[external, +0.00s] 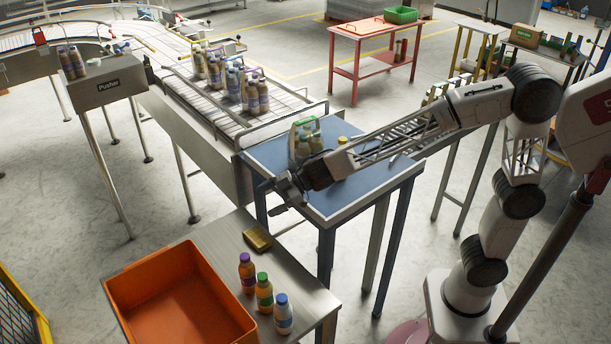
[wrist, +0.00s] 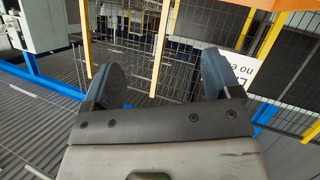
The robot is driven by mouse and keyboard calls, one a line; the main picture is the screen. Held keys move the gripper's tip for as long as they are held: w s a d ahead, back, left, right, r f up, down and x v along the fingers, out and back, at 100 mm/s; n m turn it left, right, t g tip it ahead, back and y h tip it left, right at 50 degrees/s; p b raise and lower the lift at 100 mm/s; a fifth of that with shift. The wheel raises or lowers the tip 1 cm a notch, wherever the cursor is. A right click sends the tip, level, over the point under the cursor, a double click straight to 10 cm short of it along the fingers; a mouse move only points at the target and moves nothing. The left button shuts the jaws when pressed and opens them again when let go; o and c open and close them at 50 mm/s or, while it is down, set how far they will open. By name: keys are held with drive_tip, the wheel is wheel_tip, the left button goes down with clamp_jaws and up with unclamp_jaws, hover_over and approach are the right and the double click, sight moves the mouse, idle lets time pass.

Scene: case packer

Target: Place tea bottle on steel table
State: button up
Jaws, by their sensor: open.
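My gripper (external: 284,196) is open and empty, in the air at the front left edge of the blue-topped table. Its two fingers stand apart in the wrist view (wrist: 160,80), with nothing between them. The steel table (external: 225,237) is at the lower left, below and in front of my gripper. On it stand a purple-capped bottle (external: 247,273), a green-capped bottle (external: 264,293) and a blue-capped bottle (external: 283,314), all upright. I cannot tell which bottle is the tea bottle. A yellow-capped bottle (external: 342,141) is mostly hidden behind my arm on the blue-topped table.
An orange crate (external: 136,283) fills the steel table's left side; a small golden box (external: 257,237) lies near its back edge. A green-handled carrier with bottles (external: 306,138) stands on the blue-topped table (external: 345,206). Several bottles (external: 255,94) stand on the conveyor behind.

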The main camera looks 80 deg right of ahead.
drive_tip(key=s+d+m+g+h, duration=0.2)
drive_tip(key=s+d+m+h, duration=0.25)
drive_tip(key=s, duration=0.65)
drive_tip(key=s+d+m+g+h, duration=0.1)
drive_tip(key=s+d+m+h, duration=0.3)
drive_tip(key=s, duration=0.7)
drive_tip(key=s+a+f+g+y, duration=0.1)
drive_tip(key=s+f+g, duration=0.2)
drive_tip(key=s, duration=0.9)
drive_tip(key=s+f+g+y, duration=0.1)
drive_tip(key=s+f+g, duration=0.3)
drive_tip(key=s, duration=0.9)
drive_tip(key=shift+a+f+m+y, duration=0.35)
drive_tip(key=shift+f, duration=0.3)
